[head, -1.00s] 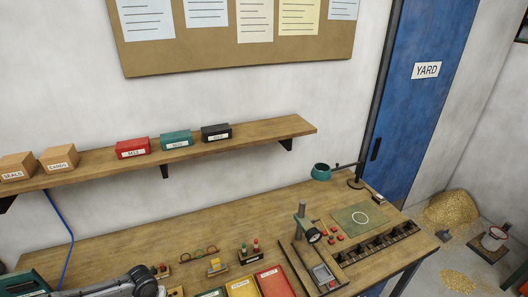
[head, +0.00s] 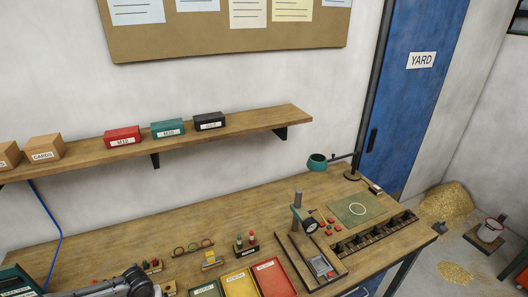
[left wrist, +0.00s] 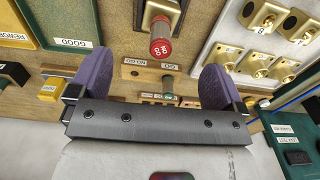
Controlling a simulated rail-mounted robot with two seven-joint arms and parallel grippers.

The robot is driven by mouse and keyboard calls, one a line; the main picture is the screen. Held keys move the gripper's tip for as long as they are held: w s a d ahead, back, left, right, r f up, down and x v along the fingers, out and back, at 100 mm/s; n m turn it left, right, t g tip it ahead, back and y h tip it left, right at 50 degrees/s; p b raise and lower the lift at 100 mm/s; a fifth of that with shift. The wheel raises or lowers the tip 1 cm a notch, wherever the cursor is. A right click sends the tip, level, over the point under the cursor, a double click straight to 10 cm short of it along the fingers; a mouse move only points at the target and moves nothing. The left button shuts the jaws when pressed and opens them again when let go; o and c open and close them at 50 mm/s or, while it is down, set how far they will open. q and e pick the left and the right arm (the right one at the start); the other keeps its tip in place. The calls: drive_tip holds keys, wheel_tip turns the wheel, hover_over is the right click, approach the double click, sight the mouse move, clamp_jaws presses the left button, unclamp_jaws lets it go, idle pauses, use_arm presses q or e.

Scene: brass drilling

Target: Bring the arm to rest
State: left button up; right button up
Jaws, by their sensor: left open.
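My left gripper (left wrist: 160,85) shows in the left wrist view with its two purple fingers spread wide apart and nothing between them. Beyond the fingers is a wooden block with a red-capped gauge marked GO (left wrist: 160,47). In the head view part of my left arm (head: 130,285) lies low at the left, over the front of the bench; its fingers are out of that picture. My right gripper is in neither view.
The bench (head: 120,250) carries green, yellow and red trays (head: 275,277), a drill stand (head: 297,215), a green mat (head: 358,208) and a slotted rack (head: 375,235). A shelf (head: 80,157) with boxes runs along the wall. The bench's back middle is clear.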

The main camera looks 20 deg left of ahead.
use_arm(q)
drive_tip(key=shift+f+b, duration=0.85)
drive_tip(key=shift+f, duration=1.4)
drive_tip(key=shift+c, duration=0.4)
